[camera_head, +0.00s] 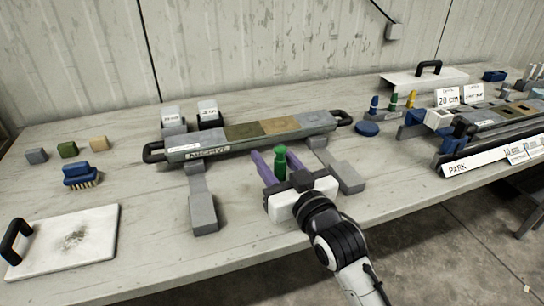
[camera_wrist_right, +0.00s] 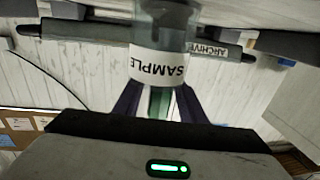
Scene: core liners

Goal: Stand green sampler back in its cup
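A green sampler (camera_head: 281,160) with a rounded top stands upright in front of the long archive tray in the head view. My right gripper (camera_head: 267,160) reaches it from the front. Its purple fingers are spread, with the sampler between them and visible space to the left finger. In the right wrist view, the green stem (camera_wrist_right: 160,102) shows between the fingers, below a white band reading SAMPLE (camera_wrist_right: 158,66). Another green piece (camera_head: 393,102) stands between a blue and a yellow one at the back right. I cannot make out an empty cup. My left gripper is out of view.
The archive tray (camera_head: 205,151) with black handles rests on grey blocks behind my gripper. A grey block (camera_head: 203,211) lies left and another (camera_head: 347,177) right. A brush (camera_head: 80,175) and white board (camera_head: 68,240) are at left. A labelled rack (camera_head: 490,159) stands at right.

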